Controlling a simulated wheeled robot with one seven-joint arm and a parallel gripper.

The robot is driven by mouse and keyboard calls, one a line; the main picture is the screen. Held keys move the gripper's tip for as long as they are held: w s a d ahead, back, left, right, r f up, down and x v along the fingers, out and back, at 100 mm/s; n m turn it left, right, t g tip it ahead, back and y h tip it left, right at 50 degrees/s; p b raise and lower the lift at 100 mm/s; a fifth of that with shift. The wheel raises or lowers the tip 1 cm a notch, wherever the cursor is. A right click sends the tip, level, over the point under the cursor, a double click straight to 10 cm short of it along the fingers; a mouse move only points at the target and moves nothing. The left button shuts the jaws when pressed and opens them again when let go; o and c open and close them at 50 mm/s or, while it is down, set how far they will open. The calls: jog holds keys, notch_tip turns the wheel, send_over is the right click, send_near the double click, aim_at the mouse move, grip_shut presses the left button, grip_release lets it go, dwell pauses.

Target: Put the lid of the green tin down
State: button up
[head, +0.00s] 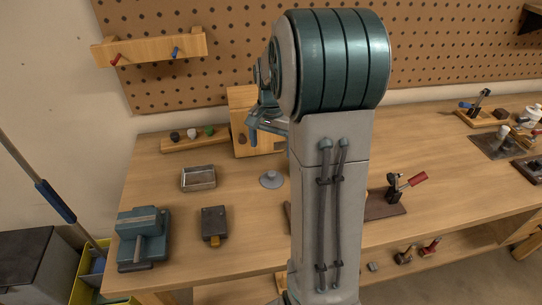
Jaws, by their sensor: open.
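My gripper (266,128) hangs over the back of the workbench, in front of an upright wooden box, partly hidden by my own arm. Its jaws look open, and I see nothing between them. A grey round disc with a raised knob (271,179) lies on the bench, below the gripper in the picture and apart from it. It has a lid-like shape, but I cannot tell whether it is the tin's lid. I can make out no green tin; my arm hides part of the bench.
The wooden box (243,103) stands at the back beside a rack of small knobs (194,139). An open metal tray (198,179), a dark block (214,224) and a teal vise (143,238) are at left. A red-handled clamp (405,187) is right of my arm.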

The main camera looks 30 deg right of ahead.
jog(key=s+a+r+n+t, duration=0.1)
jog(key=s+a+r+n, duration=0.1)
jog(key=s+a+n, duration=0.3)
jog(key=s+a+r+n+t, duration=0.2)
jog(key=s+a+n, duration=0.3)
jog(key=s, duration=0.9)
jog(key=shift+a+r, duration=0.55)
jog(key=shift+a, duration=1.35)
